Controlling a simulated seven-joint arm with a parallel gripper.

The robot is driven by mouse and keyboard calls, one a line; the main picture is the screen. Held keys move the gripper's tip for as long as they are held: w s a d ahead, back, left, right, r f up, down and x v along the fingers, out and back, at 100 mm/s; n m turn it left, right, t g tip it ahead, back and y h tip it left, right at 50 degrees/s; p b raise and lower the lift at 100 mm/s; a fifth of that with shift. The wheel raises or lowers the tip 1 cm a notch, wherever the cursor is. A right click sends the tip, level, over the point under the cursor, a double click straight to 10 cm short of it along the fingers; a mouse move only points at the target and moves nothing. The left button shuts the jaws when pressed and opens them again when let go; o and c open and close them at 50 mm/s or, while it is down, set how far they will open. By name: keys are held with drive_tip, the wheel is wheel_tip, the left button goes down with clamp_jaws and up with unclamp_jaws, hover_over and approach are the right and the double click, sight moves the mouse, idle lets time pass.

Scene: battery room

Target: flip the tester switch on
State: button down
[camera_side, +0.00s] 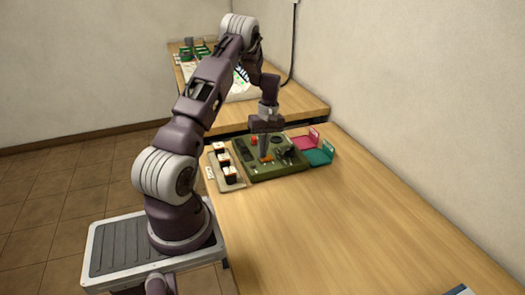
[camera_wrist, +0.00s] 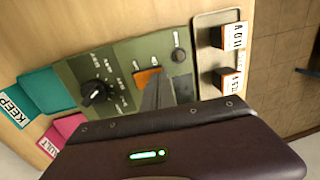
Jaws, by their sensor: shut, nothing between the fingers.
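The green tester (camera_side: 262,172) stands on the near table, with a black dial (camera_wrist: 95,93) and an orange part (camera_wrist: 147,76) on its face. The orange part, apparently the switch, also shows in the side view (camera_side: 267,159). My gripper (camera_side: 265,155) points down over the middle of the tester. In the wrist view its shut, empty fingers (camera_wrist: 155,86) overlap the orange part's edge; I cannot tell whether they touch it. The fingers hide some of the panel, and the switch's position is unclear. A round red-orange piece (camera_side: 253,140) sits at the tester's back.
A beige tray (camera_side: 239,185) with several small labelled batteries lies left of the tester. To its right are a pink tray (camera_side: 306,142) and a teal tray (camera_side: 322,156), labelled KEEP in the wrist view.

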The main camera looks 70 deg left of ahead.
drive_tip(key=shift+f, duration=0.1)
drive_tip(key=shift+s+f, duration=0.1)
drive_tip(key=shift+f, duration=0.05)
idle(0.3)
drive_tip(key=shift+w+r, duration=0.3)
drive_tip(key=shift+w, duration=0.5)
drive_tip(key=shift+r, duration=0.1)
wheel_tip(320, 180, up, 14)
drive_tip(key=s, duration=0.1)
drive_tip(key=shift+s, duration=0.4)
